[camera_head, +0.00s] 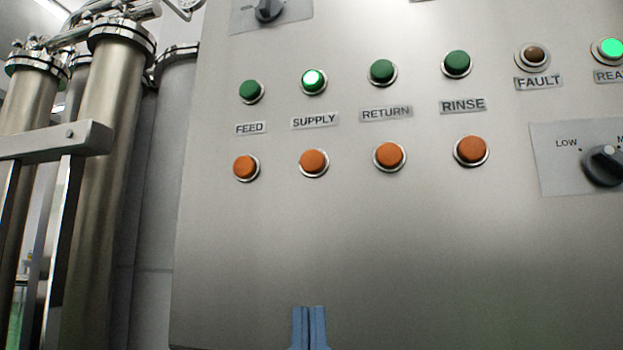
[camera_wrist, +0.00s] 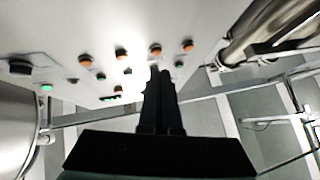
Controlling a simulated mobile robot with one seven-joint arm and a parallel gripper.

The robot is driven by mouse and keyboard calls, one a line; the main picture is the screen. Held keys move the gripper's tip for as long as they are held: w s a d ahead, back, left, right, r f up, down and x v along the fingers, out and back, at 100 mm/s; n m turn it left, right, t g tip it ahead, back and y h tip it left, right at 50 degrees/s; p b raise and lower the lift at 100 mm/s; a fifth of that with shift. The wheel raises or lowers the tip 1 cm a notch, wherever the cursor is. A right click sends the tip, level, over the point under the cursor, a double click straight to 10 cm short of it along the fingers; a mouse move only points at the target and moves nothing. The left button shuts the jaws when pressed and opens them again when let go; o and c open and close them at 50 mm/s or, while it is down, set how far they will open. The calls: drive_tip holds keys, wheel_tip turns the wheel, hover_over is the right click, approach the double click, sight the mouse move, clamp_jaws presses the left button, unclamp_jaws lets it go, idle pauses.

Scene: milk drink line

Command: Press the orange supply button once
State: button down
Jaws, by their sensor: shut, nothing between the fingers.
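The orange supply button (camera_head: 314,162) is a round orange cap in a metal ring, below the SUPPLY label (camera_head: 314,121). The green supply lamp (camera_head: 314,80) above that label is lit. My gripper (camera_head: 309,312) has two blue fingers side by side, shut and empty. It shows at the bottom of the head view, well below the supply button and apart from it in the picture. In the wrist view, the panel appears upside down, and the supply button (camera_wrist: 155,49) lies just beyond my dark fingertips (camera_wrist: 154,70). I cannot tell the gap to the panel.
The orange feed button (camera_head: 246,167), return button (camera_head: 389,156) and rinse button (camera_head: 471,151) flank the supply button. A LOW knob (camera_head: 604,164) protrudes at right. Steel cylinders (camera_head: 110,110) stand left of the panel. The panel below the buttons is bare.

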drive_tip(key=w+a+r+n+g+y+p, duration=0.2)
drive_tip(key=w+r+g+p, duration=0.95)
drive_tip(key=p, duration=3.55)
drive_tip(key=s+r+g+y+p, duration=0.2)
drive_tip(key=s+r+p, duration=0.5)
drive_tip(key=p, duration=1.9)
drive_tip(key=shift+s+a+r+m+g+p, duration=0.15)
drive_tip(key=shift+s+a+m+g+p, duration=0.2)
drive_tip(key=shift+s+g, duration=0.5)
drive_tip(key=shift+d, duration=0.1)
